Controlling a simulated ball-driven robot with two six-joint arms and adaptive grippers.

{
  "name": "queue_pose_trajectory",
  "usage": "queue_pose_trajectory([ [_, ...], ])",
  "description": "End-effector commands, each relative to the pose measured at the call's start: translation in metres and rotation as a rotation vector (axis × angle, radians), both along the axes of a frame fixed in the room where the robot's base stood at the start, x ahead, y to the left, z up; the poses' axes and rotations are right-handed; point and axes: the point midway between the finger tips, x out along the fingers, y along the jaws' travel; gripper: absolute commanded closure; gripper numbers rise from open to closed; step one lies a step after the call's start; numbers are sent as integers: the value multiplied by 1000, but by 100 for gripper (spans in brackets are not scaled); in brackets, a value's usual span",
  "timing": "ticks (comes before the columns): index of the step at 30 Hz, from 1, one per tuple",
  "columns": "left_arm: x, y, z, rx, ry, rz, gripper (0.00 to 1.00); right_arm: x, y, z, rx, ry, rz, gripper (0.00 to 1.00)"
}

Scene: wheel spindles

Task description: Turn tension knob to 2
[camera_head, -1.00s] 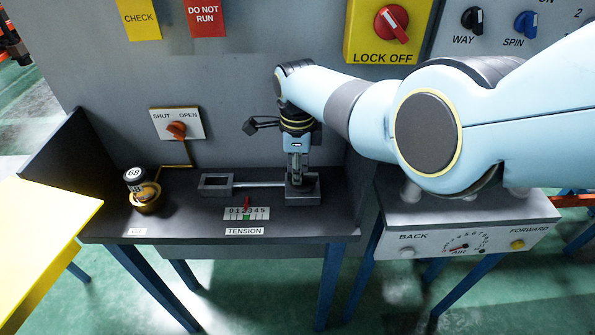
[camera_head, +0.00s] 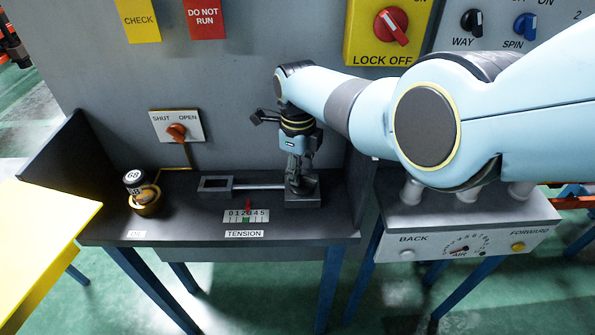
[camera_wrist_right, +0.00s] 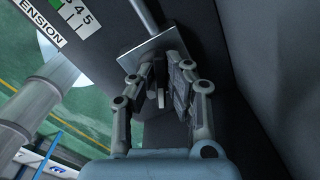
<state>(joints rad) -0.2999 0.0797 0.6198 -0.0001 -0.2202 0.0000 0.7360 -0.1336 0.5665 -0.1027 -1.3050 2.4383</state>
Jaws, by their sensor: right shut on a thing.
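My right gripper (camera_head: 298,184) points down at the dark square block (camera_head: 303,198) at the right end of the tension rod (camera_head: 258,187). Its jaws are shut on the tension knob, which the fingers mostly hide. In the wrist view the gripper (camera_wrist_right: 166,78) stands over the metal plate, with a small grey piece of the knob (camera_wrist_right: 160,98) between the fingers. The red pointer (camera_head: 248,205) stands near the middle of the 0 to 5 scale (camera_head: 246,216), around the green mark. I cannot read its exact number.
A shut/open switch (camera_head: 177,131) is on the back panel. The yellow table (camera_head: 40,235) is front left. The air box (camera_head: 465,232) is at the right.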

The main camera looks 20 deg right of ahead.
Motion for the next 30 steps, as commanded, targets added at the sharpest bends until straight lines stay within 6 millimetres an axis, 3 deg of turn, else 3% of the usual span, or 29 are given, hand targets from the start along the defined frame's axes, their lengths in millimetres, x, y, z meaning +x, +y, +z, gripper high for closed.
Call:
queue_pose_trajectory([
  [6, 0, 0, 0, 0, 0, 0, 30, 0, -1, 0, -2, -1, 0, 100],
  [7, 0, 0, 0, 0, 0, 0, 30, 0, -1, 0, -2, -1, 0, 84],
  [12, 0, 0, 0, 0, 0, 0, 30, 0, -1, 0, -1, 0, 1, 65],
  [23, -1, 1, 0, 1, 1, 0, 30, 1, 0, 6, 0, -1, 1, 65],
  [30, 0, 1, 0, 1, 0, 0, 30, 1, 0, 43, 1, -6, 0, 65],
])
